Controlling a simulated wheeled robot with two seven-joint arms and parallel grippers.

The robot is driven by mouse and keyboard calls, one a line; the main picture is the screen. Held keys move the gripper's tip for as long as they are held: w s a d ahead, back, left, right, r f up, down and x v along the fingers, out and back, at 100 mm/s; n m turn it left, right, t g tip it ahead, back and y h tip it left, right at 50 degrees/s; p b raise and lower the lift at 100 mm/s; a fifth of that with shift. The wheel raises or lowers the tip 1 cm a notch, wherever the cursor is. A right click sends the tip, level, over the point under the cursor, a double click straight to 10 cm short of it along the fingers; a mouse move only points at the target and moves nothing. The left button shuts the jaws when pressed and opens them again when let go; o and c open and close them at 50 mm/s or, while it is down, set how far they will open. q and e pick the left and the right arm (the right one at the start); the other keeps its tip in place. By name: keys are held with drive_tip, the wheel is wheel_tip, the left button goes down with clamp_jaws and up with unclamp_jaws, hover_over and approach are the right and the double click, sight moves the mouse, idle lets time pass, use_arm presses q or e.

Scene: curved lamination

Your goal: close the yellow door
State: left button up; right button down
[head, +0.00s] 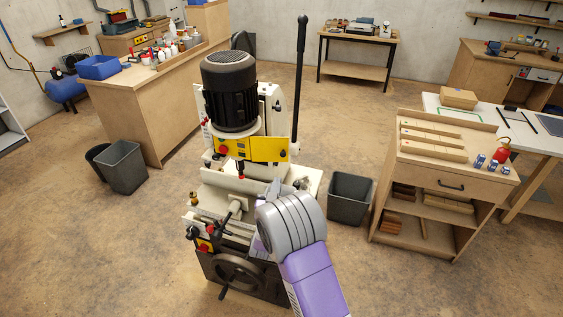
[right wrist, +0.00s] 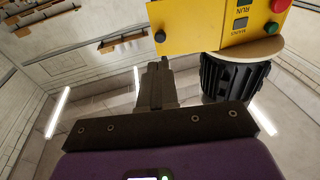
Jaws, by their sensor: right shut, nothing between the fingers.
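The yellow door (head: 262,149) is a panel on the front of the machine, just below the black motor (head: 230,98). Its face carries a red button and dark knobs. I cannot tell how far it stands open. My right gripper (head: 274,187) is below the door and a little to its right, mostly hidden by my own wrist. In the right wrist view my right gripper (right wrist: 157,68) is shut and empty. There the yellow door (right wrist: 205,28) hangs at the upper right, past the fingertips and apart from them. My left gripper is not in view.
A grey bin (head: 349,199) and a wooden cart (head: 442,185) are to the right. A workbench (head: 140,115) is at the left. Floor between is clear.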

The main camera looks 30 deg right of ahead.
sight(283, 156)
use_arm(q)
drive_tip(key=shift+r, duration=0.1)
use_arm(e)
drive_tip(key=x, duration=1)
drive_tip(key=shift+w+d, duration=0.1)
